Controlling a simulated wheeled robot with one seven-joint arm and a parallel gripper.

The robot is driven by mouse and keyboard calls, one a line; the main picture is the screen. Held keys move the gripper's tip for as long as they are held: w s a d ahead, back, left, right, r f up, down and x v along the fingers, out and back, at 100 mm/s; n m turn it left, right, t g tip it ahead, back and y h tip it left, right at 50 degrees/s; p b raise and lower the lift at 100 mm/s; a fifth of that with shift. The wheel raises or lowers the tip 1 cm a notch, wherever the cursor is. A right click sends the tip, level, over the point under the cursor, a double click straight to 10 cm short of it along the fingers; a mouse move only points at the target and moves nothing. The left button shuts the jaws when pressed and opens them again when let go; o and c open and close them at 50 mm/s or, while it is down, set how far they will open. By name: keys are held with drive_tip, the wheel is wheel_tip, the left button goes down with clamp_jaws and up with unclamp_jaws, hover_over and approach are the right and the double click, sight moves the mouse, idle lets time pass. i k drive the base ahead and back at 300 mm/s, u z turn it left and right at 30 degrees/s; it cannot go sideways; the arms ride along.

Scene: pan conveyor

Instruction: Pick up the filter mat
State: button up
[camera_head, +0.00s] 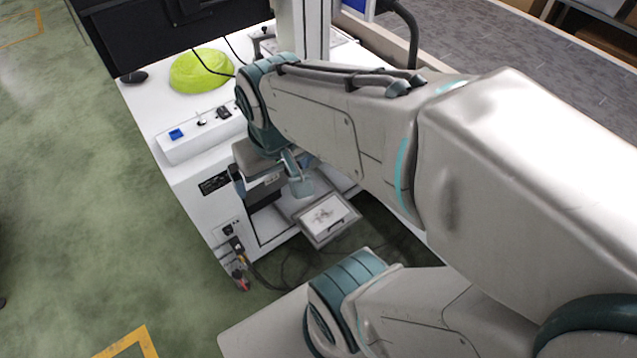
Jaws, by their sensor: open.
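A pale sheet with grey specks, which looks like the filter mat (324,213), lies flat in a shallow grey tray (314,236). The tray sticks out low from the front of a white machine. My gripper (300,186) is just above and left of the mat in the picture, in front of the machine's opening. It is open, and nothing shows held in it. Its fingers are small and partly hidden by my wrist, and I cannot tell how high they are above the tray. My arm covers the machine's right side.
The white machine (182,180) carries a yellow-green hard hat (200,70), a dark mouse (134,77) and a control strip with a blue button (176,134). Dark cables lie on the floor below the tray. The green floor (80,190) to the left is clear.

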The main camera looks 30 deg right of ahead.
sight(326, 218)
drive_tip(key=z, duration=2.9)
drive_tip(key=k, duration=1)
drive_tip(key=u, duration=1.25)
drive_tip(key=i, duration=0.95)
